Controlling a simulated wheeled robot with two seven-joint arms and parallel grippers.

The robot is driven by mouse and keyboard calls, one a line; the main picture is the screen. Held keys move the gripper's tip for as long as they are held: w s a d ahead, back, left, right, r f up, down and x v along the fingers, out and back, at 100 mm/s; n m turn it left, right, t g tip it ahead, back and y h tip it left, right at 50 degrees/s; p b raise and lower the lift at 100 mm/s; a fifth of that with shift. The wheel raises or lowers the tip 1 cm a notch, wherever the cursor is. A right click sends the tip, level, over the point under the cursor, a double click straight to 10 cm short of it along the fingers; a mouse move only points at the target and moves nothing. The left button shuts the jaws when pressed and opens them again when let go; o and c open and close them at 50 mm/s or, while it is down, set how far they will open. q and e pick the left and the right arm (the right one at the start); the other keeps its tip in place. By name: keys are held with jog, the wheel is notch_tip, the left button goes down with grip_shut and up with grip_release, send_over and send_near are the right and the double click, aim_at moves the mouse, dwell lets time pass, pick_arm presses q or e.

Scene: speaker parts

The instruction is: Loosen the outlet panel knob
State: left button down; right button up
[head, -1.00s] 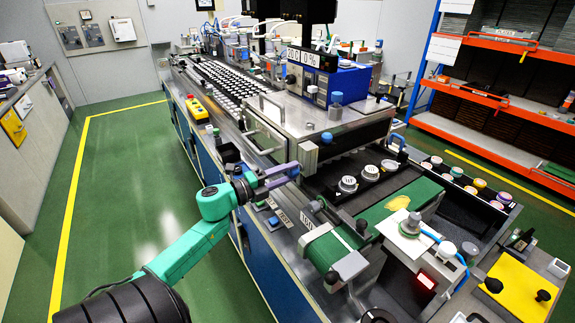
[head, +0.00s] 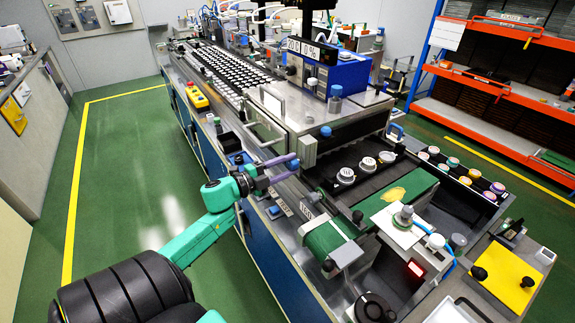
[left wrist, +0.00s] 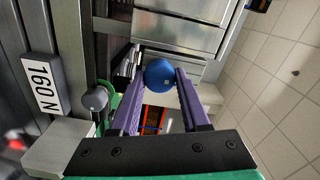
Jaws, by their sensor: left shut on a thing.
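A round blue knob (left wrist: 160,73) shows in the left wrist view, between the purple fingertips of my left gripper (left wrist: 160,79), which is shut on it. In the head view my left gripper (head: 292,166) reaches from the left to the near side of the machine, beside a grey upright panel (head: 308,152). My right gripper is not in view.
A belt end with a "160 N" label (left wrist: 44,83) and a grey round knob (left wrist: 95,98) lie left of my fingers in the wrist view. Round parts (head: 346,176) sit on the machine's black track. Green floor (head: 125,170) at left is clear.

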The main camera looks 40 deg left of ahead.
pick_arm(q)
jog(key=shift+c, duration=2.2)
grip_release()
jog(key=shift+o, duration=0.3)
jog(key=shift+w, duration=0.1)
jog(key=b+v, duration=0.3)
jog(key=v, duration=1.1)
jog(key=shift+s+b, duration=0.25)
jog(key=shift+b, duration=0.05)
